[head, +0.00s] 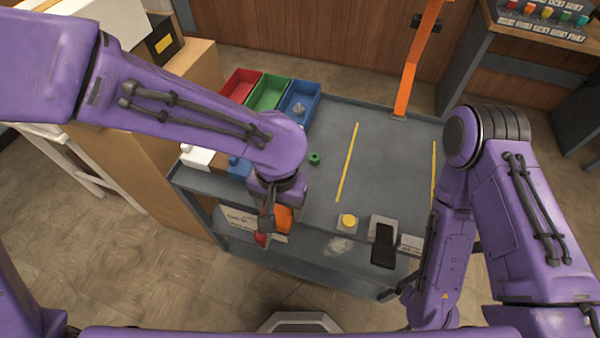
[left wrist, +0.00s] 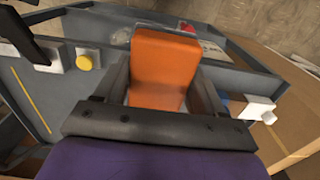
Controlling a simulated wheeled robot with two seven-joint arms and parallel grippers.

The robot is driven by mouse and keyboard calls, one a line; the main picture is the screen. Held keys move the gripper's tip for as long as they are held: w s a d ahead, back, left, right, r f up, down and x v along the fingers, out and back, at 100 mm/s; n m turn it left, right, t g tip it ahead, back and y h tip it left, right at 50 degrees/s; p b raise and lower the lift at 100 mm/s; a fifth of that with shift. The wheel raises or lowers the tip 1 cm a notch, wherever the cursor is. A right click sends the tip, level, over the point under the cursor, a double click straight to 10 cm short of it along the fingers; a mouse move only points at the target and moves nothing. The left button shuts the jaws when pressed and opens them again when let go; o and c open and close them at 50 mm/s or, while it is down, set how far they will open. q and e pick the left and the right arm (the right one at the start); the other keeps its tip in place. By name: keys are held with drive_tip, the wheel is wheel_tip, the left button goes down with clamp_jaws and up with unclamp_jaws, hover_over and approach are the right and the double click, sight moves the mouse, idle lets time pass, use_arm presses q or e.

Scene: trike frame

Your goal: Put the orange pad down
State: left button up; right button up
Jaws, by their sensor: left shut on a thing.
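The orange pad (left wrist: 163,65) is a flat orange block held between the two fingers of my left gripper (left wrist: 163,90). In the head view the pad (head: 283,218) shows at the end of my left arm, near the left front edge of the grey workbench (head: 325,190). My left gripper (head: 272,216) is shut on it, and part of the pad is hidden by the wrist. My right arm is on the right, and its gripper (head: 392,294) is mostly hidden low near the bench's front right corner; its jaws cannot be made out.
Red (head: 240,84), green (head: 269,93) and blue (head: 300,99) bins stand at the back left. A green ring (head: 314,158) lies on the bench. A yellow button (head: 348,220) and a black device (head: 383,245) are at the front. The middle between the yellow lines is clear.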

use_arm(q)
drive_tip(key=w+d+f, duration=0.1)
drive_tip(key=w+f, duration=0.1)
drive_tip(key=w, duration=0.1)
drive_tip(key=w+d+f+p, duration=0.1)
drive_tip(key=w+f, duration=0.2)
drive_tip(key=w, duration=0.1)
drive_tip(key=w+d+f+p, duration=0.1)
drive_tip(key=w+f, duration=0.2)
drive_tip(key=shift+w+d+f, duration=0.2)
drive_tip(key=shift+w+d, duration=0.1)
drive_tip(key=shift+w, duration=0.05)
drive_tip(key=shift+w+d+f+p, duration=0.1)
drive_tip(key=shift+w+f+p, duration=0.05)
drive_tip(key=shift+f+p, duration=0.15)
wheel_tip(320, 180, down, 3)
drive_tip(key=shift+r, duration=0.2)
drive_tip(key=shift+w+f, duration=0.1)
drive_tip(key=shift+f, duration=0.25)
drive_tip(key=shift+f, duration=0.15)
drive_tip(key=o, duration=1.5)
